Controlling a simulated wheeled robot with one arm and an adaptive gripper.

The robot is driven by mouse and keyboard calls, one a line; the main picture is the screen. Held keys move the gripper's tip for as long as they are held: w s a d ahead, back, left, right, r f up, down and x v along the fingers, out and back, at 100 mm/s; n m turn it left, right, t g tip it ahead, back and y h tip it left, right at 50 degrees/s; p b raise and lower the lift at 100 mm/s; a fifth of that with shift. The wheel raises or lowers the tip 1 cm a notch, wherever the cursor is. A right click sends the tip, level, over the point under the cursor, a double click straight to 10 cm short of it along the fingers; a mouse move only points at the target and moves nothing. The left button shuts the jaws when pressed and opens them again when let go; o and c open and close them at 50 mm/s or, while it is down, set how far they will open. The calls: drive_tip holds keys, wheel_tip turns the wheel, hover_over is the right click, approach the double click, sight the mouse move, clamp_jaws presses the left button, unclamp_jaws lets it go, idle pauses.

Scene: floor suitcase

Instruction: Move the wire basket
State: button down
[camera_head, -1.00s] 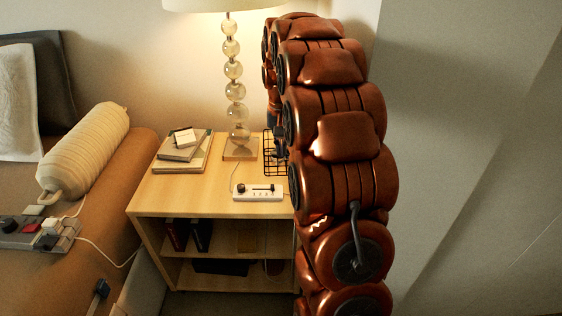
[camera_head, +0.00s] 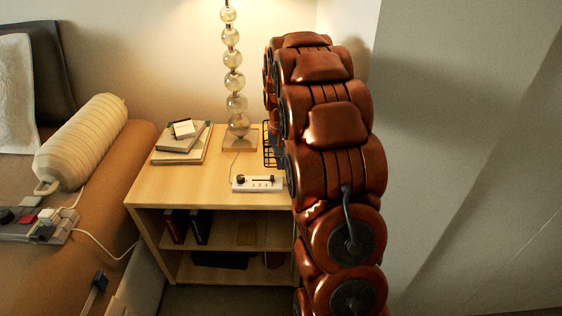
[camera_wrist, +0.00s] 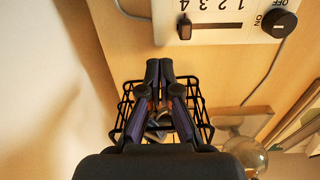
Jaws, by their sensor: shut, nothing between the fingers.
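The black wire basket (camera_head: 268,150) stands on the right side of the wooden bedside table's top, partly hidden behind my arm. In the wrist view, its wire grid (camera_wrist: 204,108) shows on both sides of my gripper (camera_wrist: 160,64). The two dark fingers are together, with nothing held between them. They overlap the middle of the basket in this view, and their tips reach past its upper edge. I cannot tell whether they touch its wires. Small items show behind the fingers, but I cannot make out what they are.
The bedside table (camera_head: 150,190) holds a white switch box (camera_head: 257,184), a glass-ball lamp (camera_head: 234,83) and stacked books (camera_head: 182,148). A wall (camera_head: 455,120) rises close to its right. A bed with a cream bolster (camera_head: 85,143) and a power strip lies left.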

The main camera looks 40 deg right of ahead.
drive_tip(key=shift+w+d, duration=0.9)
drive_tip(key=shift+w, duration=0.2)
drive_tip(key=shift+w+d+r+p, duration=0.1)
drive_tip(key=shift+w+d+p, duration=0.7)
drive_tip(key=shift+w, duration=0.4)
drive_tip(key=shift+w+d+p, duration=0.6)
drive_tip(key=shift+w+d, duration=0.35)
drive_tip(key=shift+w, duration=0.2)
drive_tip(key=shift+w+d+p, duration=0.3)
drive_tip(key=shift+w+d, duration=0.25)
drive_tip(key=shift+w, duration=0.05)
drive_tip(key=shift+s+a, duration=0.1)
drive_tip(key=shift+a, duration=0.05)
